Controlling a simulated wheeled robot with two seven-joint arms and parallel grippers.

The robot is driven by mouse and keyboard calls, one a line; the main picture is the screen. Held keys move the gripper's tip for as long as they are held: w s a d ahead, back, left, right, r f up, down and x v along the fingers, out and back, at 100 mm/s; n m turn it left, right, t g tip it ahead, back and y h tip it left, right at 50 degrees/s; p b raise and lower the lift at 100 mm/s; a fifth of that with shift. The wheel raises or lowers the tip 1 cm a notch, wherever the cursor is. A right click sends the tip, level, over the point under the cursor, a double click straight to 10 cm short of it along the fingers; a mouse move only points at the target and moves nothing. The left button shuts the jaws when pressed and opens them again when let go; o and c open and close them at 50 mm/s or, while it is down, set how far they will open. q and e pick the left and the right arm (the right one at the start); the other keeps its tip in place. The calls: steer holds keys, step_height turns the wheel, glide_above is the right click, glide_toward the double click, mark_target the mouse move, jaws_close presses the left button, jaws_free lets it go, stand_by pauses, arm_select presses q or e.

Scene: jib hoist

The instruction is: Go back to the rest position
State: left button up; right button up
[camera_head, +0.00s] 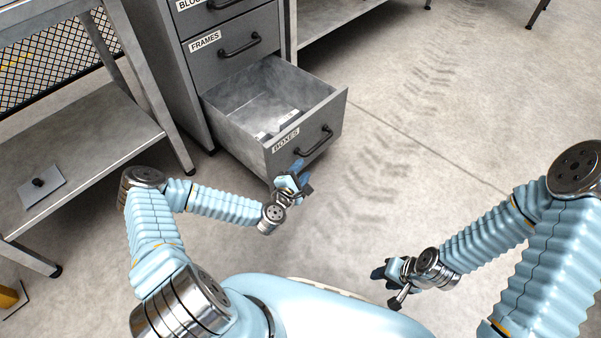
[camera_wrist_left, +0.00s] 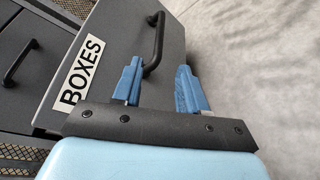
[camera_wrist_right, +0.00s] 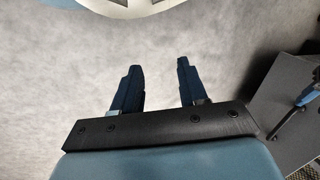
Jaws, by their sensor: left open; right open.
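My left gripper (camera_head: 296,172) is in front of the open drawer labelled BOXES (camera_head: 272,123), close to its front handle (camera_head: 316,143). In the left wrist view its two blue fingers (camera_wrist_left: 160,85) are apart, and the black handle (camera_wrist_left: 155,45) shows behind and beside the left finger. Whether they touch cannot be told. My right gripper (camera_head: 388,280) hangs low at the right over the floor. In the right wrist view its fingers (camera_wrist_right: 157,85) are apart with only floor between them.
The drawer is pulled out from a grey cabinet (camera_head: 228,48) and holds a few pale items (camera_head: 278,125). A metal shelf bench (camera_head: 90,135) with a small plate (camera_head: 41,183) stands at the left. The floor at the right is clear (camera_head: 450,110).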

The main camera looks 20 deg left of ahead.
arm_select(q)
steer(key=s+d+f+m+g+h+p, duration=0.1)
steer(key=s+d+m+g+h+p, duration=0.35)
steer(key=s+d+m+g, duration=0.75)
steer(key=s+a+r+m+g+y, duration=0.1)
steer(key=s+a+m, duration=0.1)
steer(key=s+m, duration=0.2)
steer(key=s+a+r+m+g+y+p, duration=0.1)
steer(key=s+a+r+m, duration=0.1)
steer(key=s+m, duration=0.3)
steer(key=s+a, duration=0.1)
steer(key=s, duration=0.2)
steer(key=shift+s+a+g+p, duration=0.25)
steer(key=shift+a+g+p, duration=0.05)
steer(key=shift+g, duration=0.1)
